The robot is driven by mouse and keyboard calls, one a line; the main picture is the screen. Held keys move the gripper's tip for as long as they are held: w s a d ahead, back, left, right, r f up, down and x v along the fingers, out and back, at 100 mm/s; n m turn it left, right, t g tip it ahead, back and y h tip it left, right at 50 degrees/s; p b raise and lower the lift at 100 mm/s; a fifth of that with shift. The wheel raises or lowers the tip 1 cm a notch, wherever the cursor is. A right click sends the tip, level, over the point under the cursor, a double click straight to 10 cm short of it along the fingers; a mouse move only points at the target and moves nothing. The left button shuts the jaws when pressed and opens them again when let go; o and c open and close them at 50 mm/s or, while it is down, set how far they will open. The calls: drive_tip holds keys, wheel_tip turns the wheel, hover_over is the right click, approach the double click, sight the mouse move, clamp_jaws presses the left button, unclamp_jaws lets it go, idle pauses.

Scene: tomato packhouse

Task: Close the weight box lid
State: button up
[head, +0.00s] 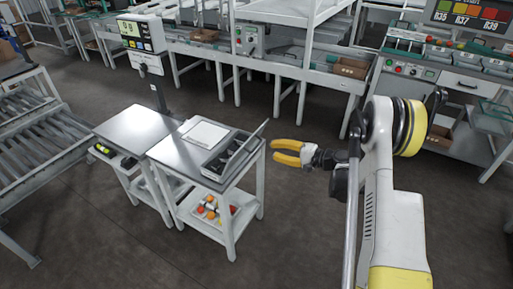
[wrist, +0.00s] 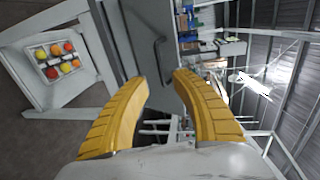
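The weight box (head: 213,167) is a dark grey case on the right-hand small table, with dark compartments inside. Its lid (head: 248,147) stands up, tilted, along the box's right side. My gripper (head: 273,152) is just right of the lid at about its height, with yellow fingers apart and nothing between them. In the wrist view my gripper (wrist: 161,77) is open, and a grey panel with a dark handle, seemingly the lid (wrist: 143,30), lies beyond the fingertips. I cannot tell whether a finger touches it.
A white flat plate (head: 203,133) lies beside the box. A tray of tomatoes (head: 213,211) sits on the shelf below. A scale table (head: 137,127) with a display stands at left, beside a roller conveyor (head: 38,140). Floor right of the table is clear.

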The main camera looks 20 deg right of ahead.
drive_tip(key=b+x, duration=0.2)
drive_tip(key=x, duration=0.7)
drive_tip(key=shift+b, duration=0.3)
clamp_jaws()
